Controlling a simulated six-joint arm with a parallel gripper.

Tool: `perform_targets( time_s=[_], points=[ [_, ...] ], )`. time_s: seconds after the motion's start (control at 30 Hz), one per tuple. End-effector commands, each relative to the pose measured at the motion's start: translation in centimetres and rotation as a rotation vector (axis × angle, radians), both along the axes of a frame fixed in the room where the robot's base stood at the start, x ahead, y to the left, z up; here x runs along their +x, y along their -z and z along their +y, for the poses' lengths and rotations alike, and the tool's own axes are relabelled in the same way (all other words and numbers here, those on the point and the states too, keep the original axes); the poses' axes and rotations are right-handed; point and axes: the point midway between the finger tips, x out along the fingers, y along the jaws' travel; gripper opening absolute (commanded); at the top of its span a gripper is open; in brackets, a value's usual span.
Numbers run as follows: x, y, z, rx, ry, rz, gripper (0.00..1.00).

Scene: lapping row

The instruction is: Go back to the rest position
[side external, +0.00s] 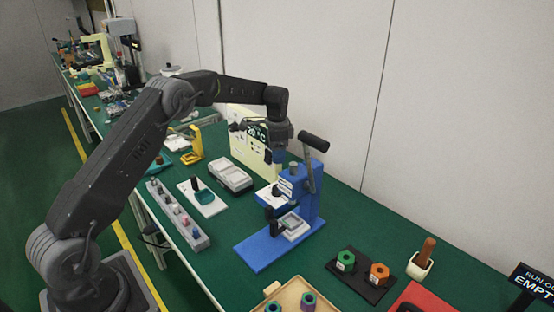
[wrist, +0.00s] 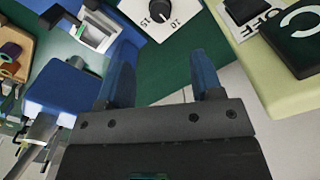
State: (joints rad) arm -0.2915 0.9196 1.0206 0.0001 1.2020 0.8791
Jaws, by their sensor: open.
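My gripper (side external: 277,157) hangs beside the top of a blue hand press (side external: 262,253), in front of a cream panel. In the wrist view its two blue fingers (wrist: 163,76) are apart, with nothing between them. The press has a black lever raised at its upper right, and a pale square piece (side external: 292,226) sits low on it. Parts of the press (wrist: 55,88) also show at the left of the wrist view. I cannot tell from these views how near my gripper is to the press.
The cream panel (side external: 240,150) stands behind my gripper. A wooden tray (side external: 284,292) lies at the front. A wall runs behind.

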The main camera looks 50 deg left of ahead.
Motion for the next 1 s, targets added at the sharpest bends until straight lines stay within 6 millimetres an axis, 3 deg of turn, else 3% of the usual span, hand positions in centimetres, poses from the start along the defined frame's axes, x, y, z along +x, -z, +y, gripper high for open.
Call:
perform_targets(
  time_s=[0.33, 0.47, 0.53, 0.8, 1.0],
  points=[
    [-0.1, -0.5, -0.2, 0.002, -0.003, -0.005, 0.6],
    [-0.9, -3.2, -1.4, 0.009, -0.029, -0.032, 0.6],
    [-2.0, -5.7, -2.5, 0.013, -0.057, -0.057, 0.6],
    [-9.2, -14.5, -7.8, 0.017, -0.194, -0.172, 0.6],
    [-16.3, -18.5, -11.2, -0.002, -0.296, -0.259, 0.6]
  ],
)
